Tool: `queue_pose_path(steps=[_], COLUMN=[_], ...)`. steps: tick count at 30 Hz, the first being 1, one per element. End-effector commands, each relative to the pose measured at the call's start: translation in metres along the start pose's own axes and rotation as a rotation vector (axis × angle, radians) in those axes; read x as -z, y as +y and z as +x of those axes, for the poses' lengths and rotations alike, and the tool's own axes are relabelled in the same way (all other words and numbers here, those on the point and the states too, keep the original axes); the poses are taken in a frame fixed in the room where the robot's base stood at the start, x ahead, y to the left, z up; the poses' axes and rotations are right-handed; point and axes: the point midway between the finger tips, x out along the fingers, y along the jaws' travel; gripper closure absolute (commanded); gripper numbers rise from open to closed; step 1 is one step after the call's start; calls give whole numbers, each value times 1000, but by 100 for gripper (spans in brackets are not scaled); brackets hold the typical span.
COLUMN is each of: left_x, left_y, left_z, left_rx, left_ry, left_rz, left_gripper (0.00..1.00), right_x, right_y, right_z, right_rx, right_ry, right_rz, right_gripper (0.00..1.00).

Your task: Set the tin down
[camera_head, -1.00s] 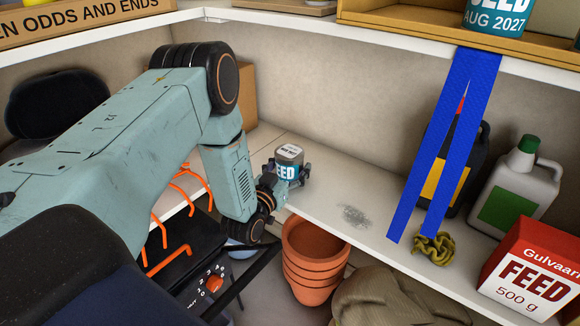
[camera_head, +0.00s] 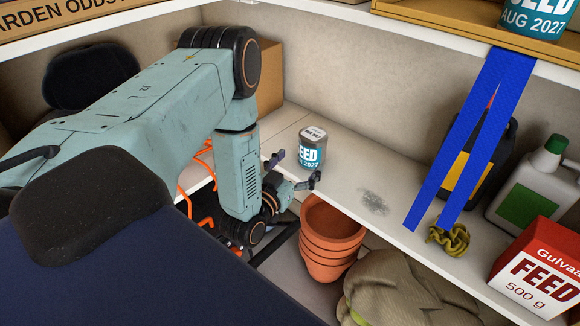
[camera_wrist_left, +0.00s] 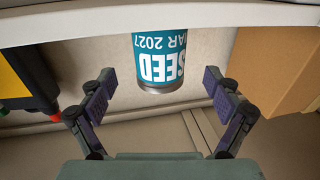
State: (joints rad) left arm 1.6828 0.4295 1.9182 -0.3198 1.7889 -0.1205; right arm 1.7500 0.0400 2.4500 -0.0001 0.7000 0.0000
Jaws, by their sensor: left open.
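The tin (camera_head: 312,149) is a small grey-topped can with a teal label reading "SEED". It stands upright on the white lower shelf (camera_head: 340,180). My left gripper (camera_head: 296,171) is open and empty, just in front of the tin and apart from it. In the left wrist view the tin (camera_wrist_left: 168,62) appears upside down, beyond and between the spread fingers of the gripper (camera_wrist_left: 158,95), with clear gaps on both sides. My right gripper is not in view.
Stacked terracotta pots (camera_head: 328,240) stand below the shelf edge. A blue strap (camera_head: 465,130) hangs at the right before a dark jug (camera_head: 497,160). A white jug (camera_head: 525,195) and a red feed box (camera_head: 540,270) stand farther right. Bare shelf lies around a grey smudge (camera_head: 373,201).

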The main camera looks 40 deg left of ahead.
Motion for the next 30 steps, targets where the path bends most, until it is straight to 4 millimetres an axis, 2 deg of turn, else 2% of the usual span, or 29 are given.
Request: queue_pose_path(steps=[3,9,30], left_x=[1,0,0], left_y=[0,0,0], left_z=[-22,-43,-47], left_rx=[1,1,0], left_ry=[-4,-1,1], left_rz=[1,0,1], left_gripper=[10,10,10], right_x=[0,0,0], right_y=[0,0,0], right_z=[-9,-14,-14], right_rx=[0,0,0], right_ry=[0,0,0], right_rz=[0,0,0], right_gripper=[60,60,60])
